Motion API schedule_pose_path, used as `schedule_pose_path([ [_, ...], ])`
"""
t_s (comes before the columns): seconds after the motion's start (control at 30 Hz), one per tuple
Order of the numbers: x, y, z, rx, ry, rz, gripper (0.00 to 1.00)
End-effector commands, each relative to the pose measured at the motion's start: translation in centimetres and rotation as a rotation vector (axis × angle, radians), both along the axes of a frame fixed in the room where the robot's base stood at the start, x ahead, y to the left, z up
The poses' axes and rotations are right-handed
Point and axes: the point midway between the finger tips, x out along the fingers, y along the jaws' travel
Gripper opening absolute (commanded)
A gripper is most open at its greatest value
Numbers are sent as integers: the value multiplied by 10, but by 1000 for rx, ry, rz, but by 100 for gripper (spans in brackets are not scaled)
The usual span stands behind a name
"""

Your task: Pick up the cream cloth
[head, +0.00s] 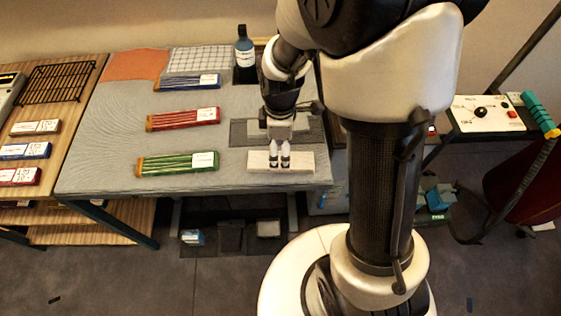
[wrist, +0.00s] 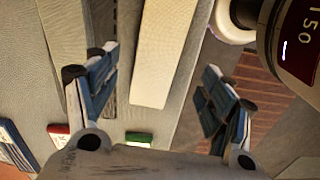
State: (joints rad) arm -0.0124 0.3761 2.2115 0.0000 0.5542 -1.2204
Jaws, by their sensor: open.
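The cream cloth (head: 303,161) looks like a long, flat, folded bar lying near the front right edge of the grey-topped table. In the wrist view the cream cloth (wrist: 163,50) runs lengthwise between the fingers, with its near end close to the gripper. My gripper (head: 280,162) points down over the middle of the cloth and hides part of it. In the wrist view my gripper (wrist: 162,85) is open, with one blue-padded finger on each side of the cloth. Neither finger visibly touches it. The height of the fingertips above the table is hard to tell.
Green (head: 177,164), red (head: 183,119) and blue (head: 187,82) bundles with labels lie left on the grey table (head: 105,150). A dark bottle (head: 244,50) stands at the back. A dark grey patch (head: 240,131) lies behind the cloth. The table's front edge is close.

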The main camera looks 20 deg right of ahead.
Motion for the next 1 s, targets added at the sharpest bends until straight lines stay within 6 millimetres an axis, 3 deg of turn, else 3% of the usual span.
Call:
schedule_pose_path([
  [0.23,1,-1,-16,0,1,-1,75],
  [0.5,2,-3,-55,0,2,0,75],
  [0.77,3,-2,-55,0,-1,0,74],
  [1.0,3,-2,-55,0,0,0,58],
])
